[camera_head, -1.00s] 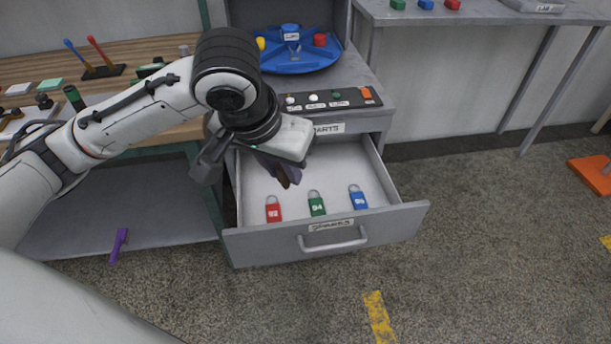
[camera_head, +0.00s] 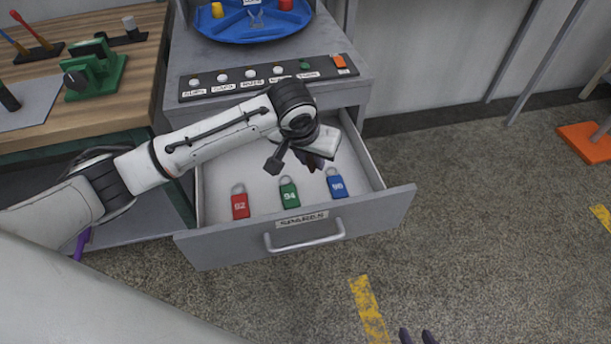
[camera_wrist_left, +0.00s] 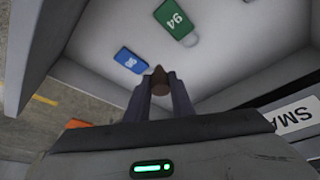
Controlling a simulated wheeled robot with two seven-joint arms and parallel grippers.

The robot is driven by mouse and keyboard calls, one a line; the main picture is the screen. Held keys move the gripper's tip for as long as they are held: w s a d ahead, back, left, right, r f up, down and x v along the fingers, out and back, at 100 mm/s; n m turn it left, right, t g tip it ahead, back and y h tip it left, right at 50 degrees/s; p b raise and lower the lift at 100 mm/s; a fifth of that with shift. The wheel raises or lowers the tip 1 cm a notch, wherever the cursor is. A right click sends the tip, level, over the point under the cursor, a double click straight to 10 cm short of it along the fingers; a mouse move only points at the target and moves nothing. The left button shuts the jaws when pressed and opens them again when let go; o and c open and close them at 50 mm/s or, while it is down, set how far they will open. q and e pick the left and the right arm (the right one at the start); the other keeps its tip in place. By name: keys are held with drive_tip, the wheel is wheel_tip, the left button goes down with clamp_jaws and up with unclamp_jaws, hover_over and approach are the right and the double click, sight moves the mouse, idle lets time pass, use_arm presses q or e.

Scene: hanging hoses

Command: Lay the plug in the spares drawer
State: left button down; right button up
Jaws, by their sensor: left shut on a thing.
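The spares drawer (camera_head: 215,252) is pulled open, with its label and handle on the front. My left gripper (camera_head: 316,163) is over the drawer's right inner part, behind the blue tag. In the left wrist view its fingers (camera_wrist_left: 160,95) are shut on the brown plug (camera_wrist_left: 160,80). The drawer floor shows beyond the plug; I cannot tell whether the plug touches it. In the head view the gripper mostly hides the plug. My right gripper (camera_head: 417,336) shows only as two dark fingertips at the bottom edge, apart with nothing visible between them.
A button panel (camera_head: 265,78) and a blue round tray (camera_head: 250,28) are above. The drawer floor between tags and back is partly bare.

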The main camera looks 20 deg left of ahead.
use_arm(q)
wheel_tip(320, 180, down, 5)
drive_tip(key=shift+r+b, duration=0.1)
drive_tip(key=shift+b, duration=0.45)
drive_tip(key=shift+f, duration=0.3)
use_arm(e)
drive_tip(key=shift+w+f, duration=0.2)
drive_tip(key=shift+f, duration=0.3)
drive_tip(key=shift+d, duration=0.1)
use_arm(q)
drive_tip(key=c, duration=1.5)
unclamp_jaws()
drive_tip(key=shift+f, duration=0.15)
drive_tip(key=shift+c, duration=0.2)
drive_tip(key=p+v, duration=0.3)
drive_tip(key=v, duration=0.9)
use_arm(e)
drive_tip(key=shift+w+r, duration=0.15)
drive_tip(key=shift+r, duration=0.95)
